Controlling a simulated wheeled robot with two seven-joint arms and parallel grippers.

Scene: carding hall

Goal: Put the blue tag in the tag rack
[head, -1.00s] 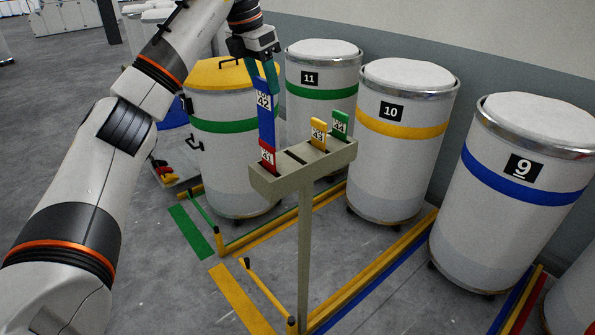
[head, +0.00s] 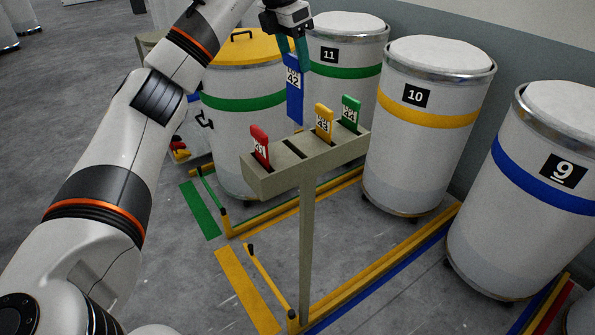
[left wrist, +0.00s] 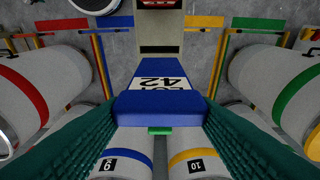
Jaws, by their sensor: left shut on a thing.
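The blue tag (head: 294,98), labelled 42, hangs upright from my left gripper (head: 292,56), which is shut on its upper end. It also fills the middle of the left wrist view (left wrist: 155,78), between teal fingers. The beige tag rack (head: 272,186) stands on a thin post. In the head view the blue tag's lower end shows just above the rack's empty slot (head: 293,148), apart from it; its depth offset is hard to tell. The red tag (head: 260,146), yellow tag (head: 324,122) and green tag (head: 351,113) sit in other slots. My right gripper is not in view.
White drums with coloured bands stand behind and right of the rack: drum 11 (head: 339,90), drum 10 (head: 421,140) and drum 9 (head: 534,220). A yellow-lidded drum (head: 240,125) stands behind left. Coloured floor rails (head: 385,265) surround the post.

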